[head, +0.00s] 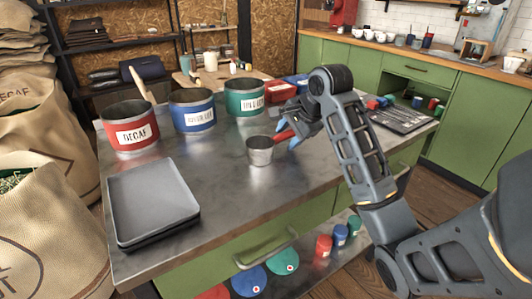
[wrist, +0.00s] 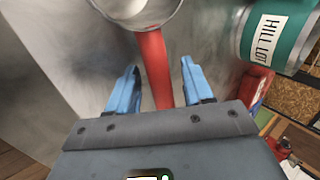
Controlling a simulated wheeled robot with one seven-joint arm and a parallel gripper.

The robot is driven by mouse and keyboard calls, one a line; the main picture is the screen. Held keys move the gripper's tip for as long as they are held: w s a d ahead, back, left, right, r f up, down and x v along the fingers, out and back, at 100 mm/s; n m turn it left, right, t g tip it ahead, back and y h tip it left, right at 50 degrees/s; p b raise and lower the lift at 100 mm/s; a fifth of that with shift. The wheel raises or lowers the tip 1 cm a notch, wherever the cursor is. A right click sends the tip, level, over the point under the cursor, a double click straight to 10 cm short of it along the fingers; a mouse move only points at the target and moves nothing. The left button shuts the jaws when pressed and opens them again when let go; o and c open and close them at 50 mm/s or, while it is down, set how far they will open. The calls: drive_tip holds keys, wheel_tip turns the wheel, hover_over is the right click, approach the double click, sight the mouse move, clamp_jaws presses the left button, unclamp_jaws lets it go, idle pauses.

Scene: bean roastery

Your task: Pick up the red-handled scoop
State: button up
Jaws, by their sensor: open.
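The red-handled scoop has a metal cup (head: 260,151) that stands on the steel-topped table (head: 226,200). Its red handle (head: 284,136) points up and right toward my gripper (head: 291,131). In the wrist view the cup (wrist: 137,12) is at the top edge, partly cut off. The red handle (wrist: 154,65) runs down between the blue fingers of my gripper (wrist: 155,85). The fingers are apart, with a gap on each side of the handle. The handle's lower end is hidden behind the gripper body.
A red DECAF tin (head: 131,134), a blue tin (head: 194,118) and a green tin (head: 245,103) stand along the back left. A grey tray (head: 150,197) lies at the front left. Small colored items and a dark mat (head: 401,119) are at the right.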

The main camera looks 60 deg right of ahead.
clamp_jaws()
idle(0.4)
drive_tip(key=shift+r, duration=0.15)
wheel_tip(320, 180, up, 4)
drive_tip(key=shift+w+r+p, duration=0.1)
drive_tip(key=shift+p, duration=0.4)
drive_tip(key=s+d+r+p, duration=0.2)
drive_tip(key=s+d+r, duration=0.4)
drive_tip(key=s, duration=0.3)
drive_tip(key=shift+s+d+r+p, duration=0.3)
drive_tip(key=shift+s+p, duration=0.05)
drive_tip(key=shift+s, duration=0.05)
